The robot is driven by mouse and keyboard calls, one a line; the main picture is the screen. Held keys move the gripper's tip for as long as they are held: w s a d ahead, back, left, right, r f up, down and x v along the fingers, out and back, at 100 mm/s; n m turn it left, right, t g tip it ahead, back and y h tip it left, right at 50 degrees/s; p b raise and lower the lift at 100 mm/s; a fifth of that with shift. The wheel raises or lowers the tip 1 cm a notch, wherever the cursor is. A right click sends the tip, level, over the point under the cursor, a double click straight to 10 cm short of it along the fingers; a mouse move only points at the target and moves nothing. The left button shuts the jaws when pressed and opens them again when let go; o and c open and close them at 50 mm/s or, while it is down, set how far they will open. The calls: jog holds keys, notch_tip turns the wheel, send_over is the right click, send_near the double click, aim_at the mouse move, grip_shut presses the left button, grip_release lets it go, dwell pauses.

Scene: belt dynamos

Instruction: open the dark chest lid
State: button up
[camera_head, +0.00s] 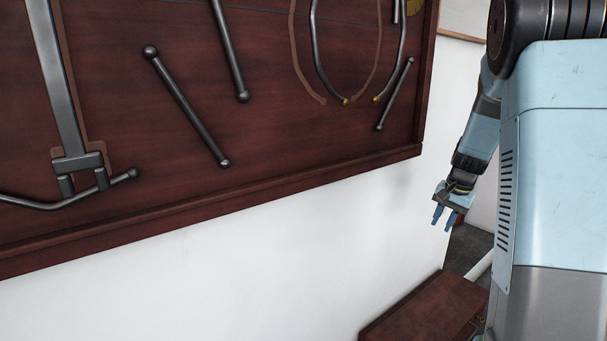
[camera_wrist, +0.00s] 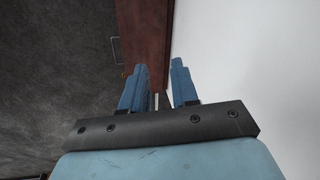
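The dark reddish-brown wooden chest (camera_head: 425,312) stands low against the white wall at the bottom of the head view, cut off by the lower edge. Its lid looks shut from what shows. In the wrist view the chest (camera_wrist: 146,38) appears at the top, beyond my fingertips. A thin metal handle (camera_wrist: 116,50) shows at its left side, with a small brass-coloured piece near it. My gripper (camera_head: 443,222) hangs above the chest, pointing down and apart from it. In the wrist view its two blue fingers (camera_wrist: 161,68) are apart with nothing held between them.
A dark wooden board (camera_head: 290,130) with metal rods and tools hangs on the white wall (camera_head: 250,270) left of my arm. Dark grey floor (camera_wrist: 50,80) lies open on the left of the wrist view. A pale pipe-like piece (camera_head: 480,266) shows beside the chest.

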jog(key=s+a+r+n+t, duration=0.1)
jog(key=s+a+r+n, duration=0.1)
jog(key=s+a+r, duration=0.4)
jog(key=s+a+r+n+t, duration=0.1)
jog(key=s+a+r+n, duration=0.2)
jog(key=s, duration=0.5)
jog(key=s+a+r+n+t, duration=0.1)
jog(key=s+a+r, duration=0.3)
jog(key=s+r, duration=0.3)
jog(key=s+a+n+h, duration=0.1)
jog(key=s+a+n, duration=0.1)
jog(key=s, duration=0.8)
jog(key=shift+a+f+t, duration=0.2)
jog(key=shift+a+t, duration=0.1)
jog(key=shift+a, duration=0.15)
jog(key=shift+d, duration=0.1)
